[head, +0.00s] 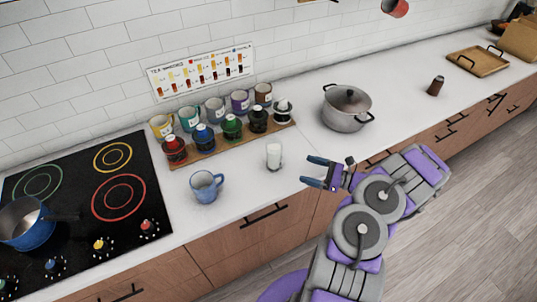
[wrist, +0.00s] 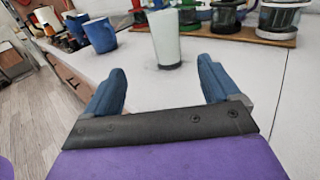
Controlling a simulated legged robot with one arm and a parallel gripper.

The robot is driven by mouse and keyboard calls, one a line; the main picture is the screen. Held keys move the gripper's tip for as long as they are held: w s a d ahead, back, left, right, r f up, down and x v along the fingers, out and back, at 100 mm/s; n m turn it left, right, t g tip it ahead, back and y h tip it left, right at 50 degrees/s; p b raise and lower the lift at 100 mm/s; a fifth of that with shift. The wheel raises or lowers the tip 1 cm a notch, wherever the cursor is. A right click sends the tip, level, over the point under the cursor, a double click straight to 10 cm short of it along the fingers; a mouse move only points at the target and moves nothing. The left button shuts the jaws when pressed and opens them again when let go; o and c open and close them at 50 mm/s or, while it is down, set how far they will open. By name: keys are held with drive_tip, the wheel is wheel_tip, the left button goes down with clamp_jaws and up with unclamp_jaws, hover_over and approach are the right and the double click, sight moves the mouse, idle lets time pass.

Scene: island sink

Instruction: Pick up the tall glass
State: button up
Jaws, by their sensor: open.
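The tall glass (head: 274,155) stands upright on the white counter in the head view, whitish and clear, to the right of a blue mug. It also shows in the wrist view (wrist: 165,42), ahead of and between the two blue fingers. My gripper (head: 312,171) is at the counter's front edge, to the right of the glass and apart from it. In the wrist view my gripper (wrist: 165,88) is open, with nothing between its fingers. The base of the glass is visible on the counter.
The blue mug (head: 206,186) stands left of the glass. Behind is a wooden board (head: 200,151) with several colored mugs and jars. A grey pot (head: 346,107) stands to the right. A black stove (head: 85,200) is at the left. The counter around the glass is clear.

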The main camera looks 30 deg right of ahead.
sight(280, 160)
drive_tip(key=w, duration=0.1)
drive_tip(key=w+a, duration=0.1)
drive_tip(key=w, duration=0.1)
drive_tip(key=w+a+b, duration=0.1)
drive_tip(key=w, duration=0.1)
drive_tip(key=shift+a+f, duration=0.1)
drive_tip(key=shift+f, duration=0.3)
drive_tip(key=x, duration=0.4)
drive_tip(key=s+a+x, duration=0.1)
drive_tip(key=x, duration=0.1)
drive_tip(key=shift+w+r, duration=0.1)
drive_tip(key=shift+r, duration=0.1)
drive_tip(key=w, duration=0.1)
drive_tip(key=w+a, duration=0.1)
drive_tip(key=w+a+b, duration=0.1)
drive_tip(key=w, duration=0.1)
drive_tip(key=shift+f, duration=0.15)
drive_tip(key=shift+a, duration=0.7)
drive_tip(key=shift+c, duration=1)
drive_tip(key=shift+d, duration=0.55)
drive_tip(key=c, duration=0.6)
drive_tip(key=shift+a, duration=0.2)
drive_tip(key=c, duration=0.3)
drive_tip(key=shift+a, duration=0.25)
drive_tip(key=shift+c, duration=0.4)
drive_tip(key=shift+d+r, duration=0.2)
drive_tip(key=shift+r, duration=0.05)
